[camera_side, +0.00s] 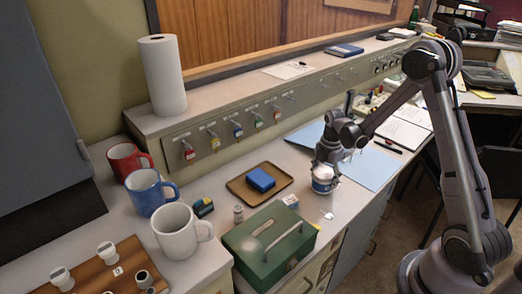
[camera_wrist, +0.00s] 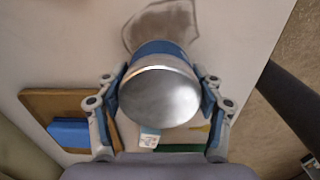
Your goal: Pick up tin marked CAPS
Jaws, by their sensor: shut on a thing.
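A round tin (camera_side: 323,184) with a blue and white side is at my gripper (camera_side: 327,168), near the front edge of the counter. In the wrist view the tin (camera_wrist: 160,97) shows a shiny silver lid and a blue band. My gripper (camera_wrist: 161,84) has one finger on each side of it and is shut on it. I cannot read any marking on the tin, and I cannot tell whether its base touches the counter.
A green cash box (camera_side: 268,246) and a small white box (camera_side: 290,201) stand left of the tin. A brown tray (camera_side: 240,190) holds a blue block (camera_side: 261,179). Several mugs stand farther left. A pale blue folder (camera_side: 370,168) lies to the right.

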